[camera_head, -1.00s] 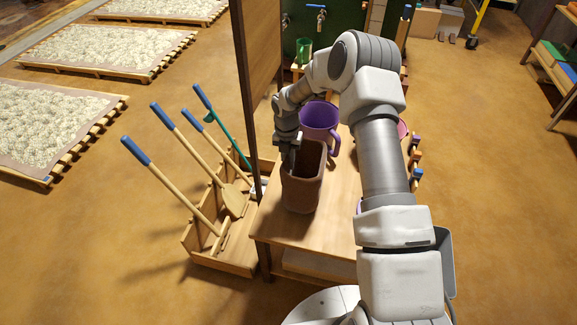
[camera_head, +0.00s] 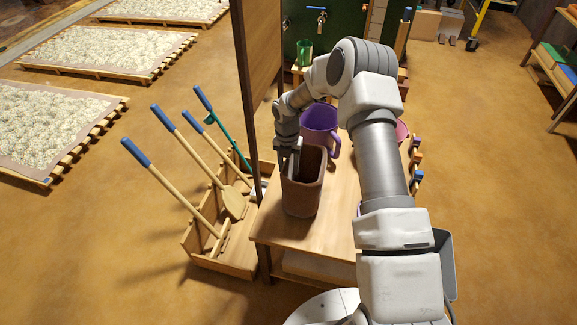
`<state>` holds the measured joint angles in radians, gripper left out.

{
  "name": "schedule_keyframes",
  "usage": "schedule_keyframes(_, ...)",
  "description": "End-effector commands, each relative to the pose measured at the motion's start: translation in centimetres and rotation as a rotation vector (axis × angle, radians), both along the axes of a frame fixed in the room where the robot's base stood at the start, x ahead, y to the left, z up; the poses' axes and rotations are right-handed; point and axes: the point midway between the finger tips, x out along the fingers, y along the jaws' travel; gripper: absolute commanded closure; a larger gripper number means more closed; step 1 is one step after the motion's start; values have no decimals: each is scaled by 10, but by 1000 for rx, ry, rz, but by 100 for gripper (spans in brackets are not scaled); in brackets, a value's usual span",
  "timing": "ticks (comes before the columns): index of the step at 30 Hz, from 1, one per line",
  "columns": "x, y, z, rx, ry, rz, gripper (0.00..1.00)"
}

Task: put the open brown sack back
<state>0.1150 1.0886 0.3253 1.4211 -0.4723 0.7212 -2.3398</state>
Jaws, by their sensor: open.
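The open brown sack (camera_head: 303,190) stands upright on the wooden table (camera_head: 279,232), near its front left corner. Its mouth faces up and its inside looks dark and empty. My gripper (camera_head: 287,157) is at the sack's far left rim, pointing down. It is open, with the fingers close to the rim. I cannot tell whether they touch the sack or straddle its wall.
A purple jug (camera_head: 318,119) stands just behind the sack. A wooden post and panel (camera_head: 259,60) rise at the table's left edge. A wooden rack (camera_head: 228,258) with several blue-handled tools stands left of the table. A pink container (camera_head: 402,131) is partly hidden by my arm.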

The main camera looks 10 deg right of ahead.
Motion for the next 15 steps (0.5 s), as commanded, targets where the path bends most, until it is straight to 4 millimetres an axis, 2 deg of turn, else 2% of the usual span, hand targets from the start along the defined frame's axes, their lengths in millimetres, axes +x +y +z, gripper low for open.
schedule_keyframes(15,1,2,101,1,-3,-1,55)
